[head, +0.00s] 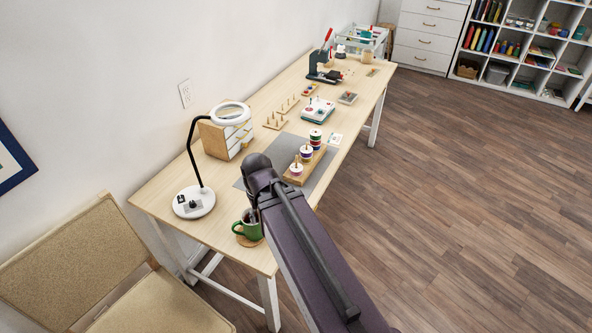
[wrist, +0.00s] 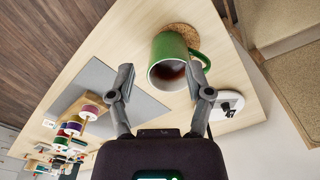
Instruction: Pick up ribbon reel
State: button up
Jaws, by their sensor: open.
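Several ribbon reels stand on the pegs of a wooden holder (head: 312,170) on the grey mat (head: 325,173). The nearest reel (head: 296,169) is white with a dark purple-red band; another (head: 306,153) is behind it, and a green and red reel or stack (head: 316,137) is at the far end. In the wrist view the nearest reel (wrist: 90,112) is at left, outside the jaws. My gripper (wrist: 160,82) is open and empty, with a green mug (wrist: 168,62) showing between its fingers. In the head view my arm hides most of the gripper.
The green mug (head: 247,228) stands on a cork coaster (head: 240,239) at the near table end. A magnifier lamp (head: 194,202) and a small drawer box (head: 214,139) are to the left. The floor (head: 480,200) at right is clear.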

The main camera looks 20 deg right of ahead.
jog(key=shift+o, duration=1.1)
jog(key=shift+w+d, duration=0.2)
jog(key=shift+w, duration=0.05)
jog(key=m+t+h+b, duration=0.1)
jog(key=m+t, duration=0.2)
jog(key=t, duration=0.1)
send_near(297, 169)
jog(key=v, duration=0.3)
jog(key=shift+r, duration=0.2)
jog(key=shift+f, duration=0.1)
jog(key=b+x, duration=0.8)
jog(key=shift+w+f, duration=0.15)
jog(key=shift+w, duration=0.05)
jog(key=shift+b+x, duration=2.6)
